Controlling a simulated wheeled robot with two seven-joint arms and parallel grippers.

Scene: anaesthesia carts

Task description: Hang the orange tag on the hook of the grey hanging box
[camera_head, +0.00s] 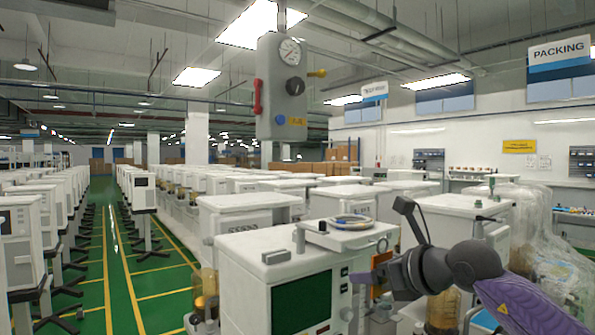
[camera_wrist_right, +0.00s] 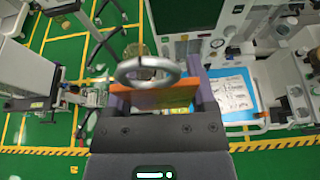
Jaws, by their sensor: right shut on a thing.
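The grey hanging box (camera_head: 281,90) hangs from above in the upper middle of the head view. It carries a round gauge, a black knob, a red handle on its left, a yellow part (camera_head: 317,73) on its right and a blue knob below. I cannot make out for sure which part is the hook. My right gripper (camera_head: 372,278) is low and to the right of the box, well apart from it. It is shut on the orange tag (camera_wrist_right: 152,98), whose metal ring (camera_wrist_right: 146,70) stands above the fingers in the wrist view. My left gripper is not in view.
A white anaesthesia cart (camera_head: 290,255) with a dark green screen stands in front, with a small round dish (camera_head: 350,221) on top. More carts stand behind and at the left. Plastic-wrapped equipment (camera_head: 550,235) is at the right. The air around the hanging box is clear.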

